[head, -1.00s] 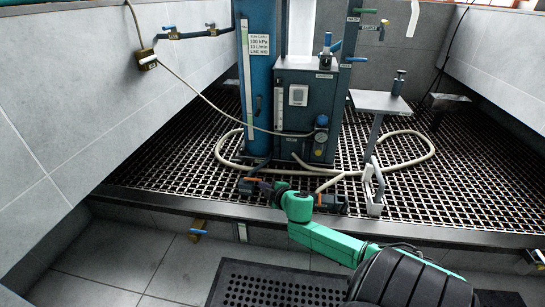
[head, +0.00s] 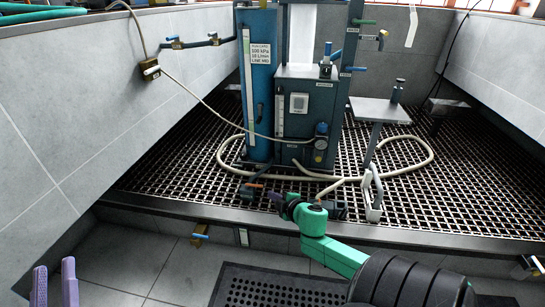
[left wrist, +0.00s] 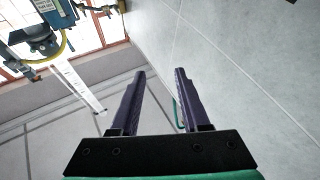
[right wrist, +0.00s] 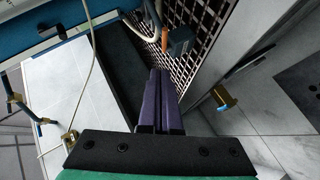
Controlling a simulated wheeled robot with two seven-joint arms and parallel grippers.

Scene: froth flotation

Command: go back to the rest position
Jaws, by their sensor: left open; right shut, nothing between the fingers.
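My left gripper (head: 54,266) shows at the lower left edge of the head view, with purple fingers pointing up. It is open and empty, and its spread fingers also show in the left wrist view (left wrist: 160,76). My right gripper (head: 280,200) is over the front edge of the grating in the head view. Its purple fingers are pressed together with nothing between them in the right wrist view (right wrist: 158,76). A valve with an orange handle (head: 252,185) lies just beyond its fingertips, apart from them as far as I can tell.
A blue column (head: 259,110) and a dark cabinet (head: 304,120) stand on the grating (head: 180,165), with a pale hose (head: 225,160) looped around. A small stand (head: 380,110) is at the right. A tiled wall (head: 90,110) bounds the left. A black mat (head: 260,285) lies on the floor.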

